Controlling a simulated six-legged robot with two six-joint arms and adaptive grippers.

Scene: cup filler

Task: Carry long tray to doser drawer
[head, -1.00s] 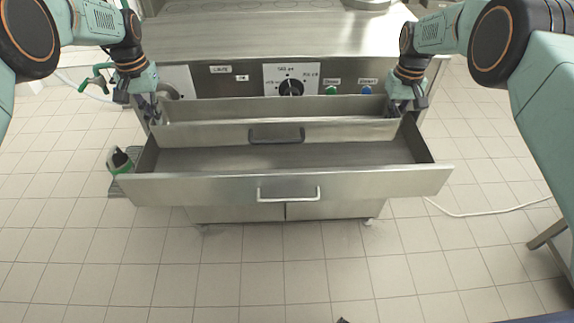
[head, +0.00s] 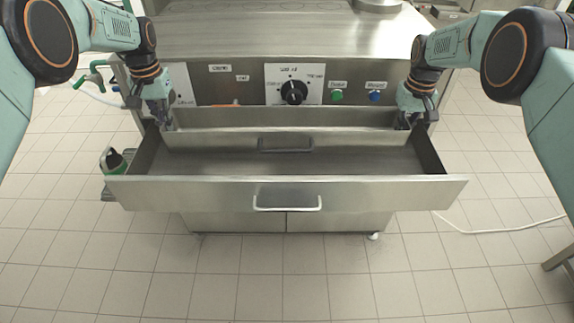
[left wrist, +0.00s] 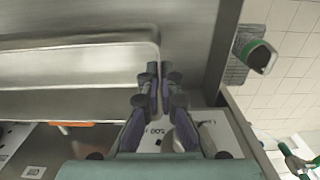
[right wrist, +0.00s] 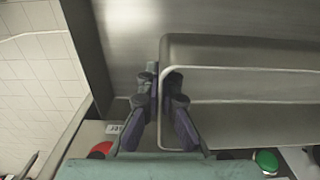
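The long metal tray (head: 220,143) spans sideways between my grippers, level, at the back of the pulled-out doser drawer (head: 180,193). A dark handle shows on its front wall. My left gripper (head: 167,126) is shut on the tray's left end; the left wrist view shows its fingers (left wrist: 160,74) on either side of the end rim. My right gripper (head: 406,121) is shut on the right end, its fingers (right wrist: 159,75) around that rim in the right wrist view. The tray looks empty. Whether its underside touches the drawer floor is hidden.
The doser's panel with a knob (head: 293,92), green button (head: 337,96) and blue button (head: 375,97) stands close behind the tray. A green-and-black item (head: 113,161) is beside the drawer's left side. The drawer's front part is bare. The tiled floor in front is clear.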

